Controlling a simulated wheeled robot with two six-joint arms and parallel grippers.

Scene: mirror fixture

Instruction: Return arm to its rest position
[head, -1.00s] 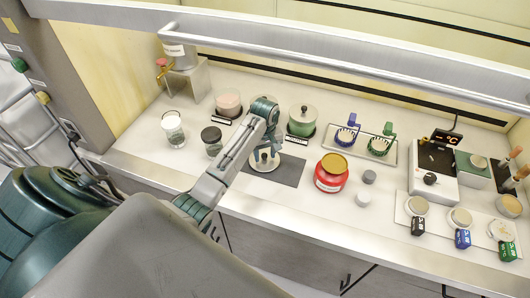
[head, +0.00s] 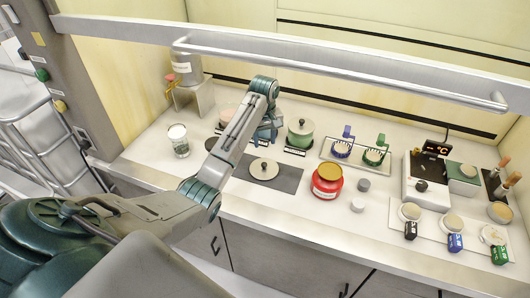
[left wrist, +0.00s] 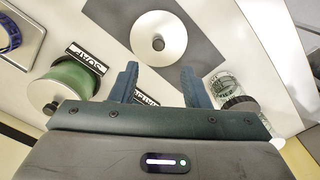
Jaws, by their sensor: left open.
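My left gripper (head: 268,132) is open and empty above the back part of the counter, in front of the jars. In the left wrist view the two blue fingers (left wrist: 158,78) stand apart with nothing between them. My left arm reaches in from the lower left and is bent at its raised joint. A pale round lid with a knob (head: 264,169) lies on the dark grey mat (head: 288,180), apart from the gripper. The lid also shows ahead of the fingers in the left wrist view (left wrist: 158,38). My right gripper is out of view.
A green jar (head: 300,133) stands right of the gripper, a glass jar (head: 179,141) to its left. A red jar (head: 327,181) and small grey weights are right of the mat. A metal rail (head: 340,70) crosses above. The counter's front strip is clear.

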